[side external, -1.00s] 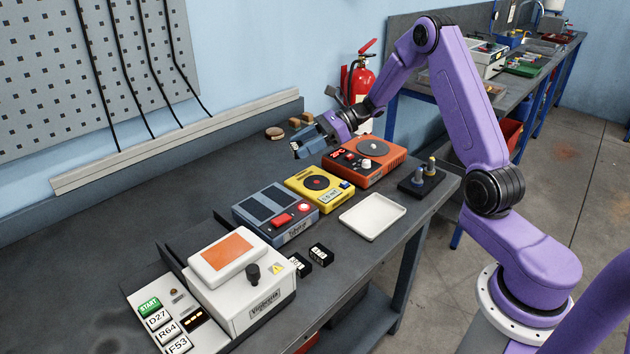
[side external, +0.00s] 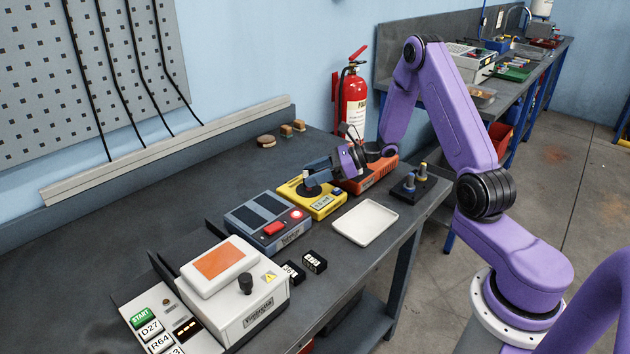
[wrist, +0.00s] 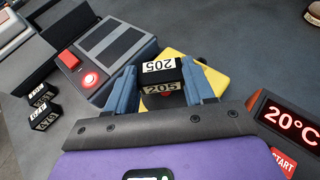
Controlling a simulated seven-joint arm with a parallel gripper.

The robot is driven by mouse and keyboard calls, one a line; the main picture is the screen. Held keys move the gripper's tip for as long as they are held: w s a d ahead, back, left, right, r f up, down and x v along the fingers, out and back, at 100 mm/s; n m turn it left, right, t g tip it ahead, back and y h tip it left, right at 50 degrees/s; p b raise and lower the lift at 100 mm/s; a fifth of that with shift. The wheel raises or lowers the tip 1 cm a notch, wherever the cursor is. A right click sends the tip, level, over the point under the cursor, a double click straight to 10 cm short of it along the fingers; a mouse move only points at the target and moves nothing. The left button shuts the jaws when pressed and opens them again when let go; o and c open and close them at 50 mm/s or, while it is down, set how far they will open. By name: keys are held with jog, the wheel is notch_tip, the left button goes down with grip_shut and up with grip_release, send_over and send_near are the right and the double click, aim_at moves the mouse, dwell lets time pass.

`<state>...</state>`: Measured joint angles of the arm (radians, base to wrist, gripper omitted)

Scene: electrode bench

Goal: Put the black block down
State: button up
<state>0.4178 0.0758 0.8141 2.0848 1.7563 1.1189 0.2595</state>
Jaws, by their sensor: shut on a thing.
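My gripper (side external: 314,178) is shut on a black block (wrist: 161,82) with white labels reading 205. In the wrist view the block sits between the two blue fingers (wrist: 162,72). In the side view my gripper is low over the yellow device (side external: 323,205), which has a dark round plate partly hidden behind the fingers. The block is hard to make out in that view. I cannot tell whether it touches the device.
A blue-grey device (side external: 268,221) with a lit red button, a white press-like machine (side external: 235,280) and two labelled black blocks (side external: 314,261) stand nearer. An orange device (side external: 372,180) adjoins my gripper. An empty white tray (side external: 365,222) lies in front, beside a black post stand (side external: 411,189).

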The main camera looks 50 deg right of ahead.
jog(key=shift+f, duration=1.05)
jog(key=shift+f, duration=0.1)
jog(key=o, duration=1.3)
jog(key=shift+f, duration=0.1)
jog(key=shift+c, duration=0.2)
